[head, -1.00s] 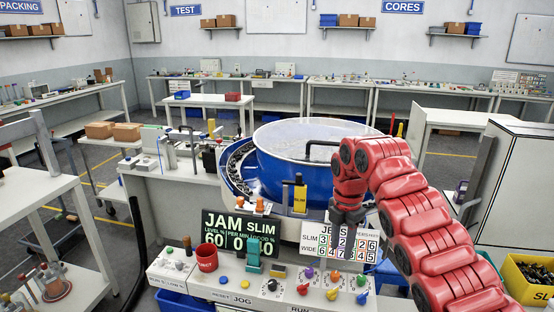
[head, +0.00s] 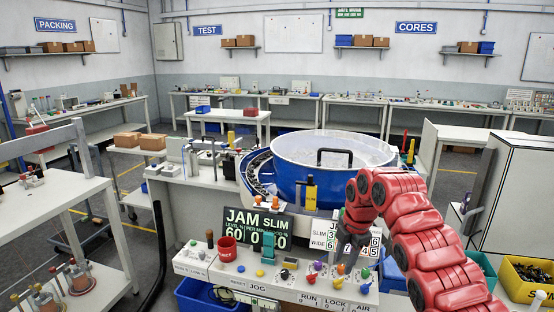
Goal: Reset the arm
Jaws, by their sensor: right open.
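My right arm, red and segmented, comes in from the lower right and bends over at the top. Its dark gripper (head: 351,240) hangs down in front of the white number board (head: 328,238), above the right part of the control panel (head: 225,276). The gripper is open and I see nothing in it. It covers part of the board. The large blue bowl (head: 288,178) with a clear lid and a black handle stands behind the gripper. My left gripper is not in view.
A dark JAM SLIM display (head: 253,225) stands behind the panel's coloured knobs. A yellow bin (head: 528,282) and a white cabinet (head: 515,195) are at the right. A shelved bench (head: 62,190) stands at the left.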

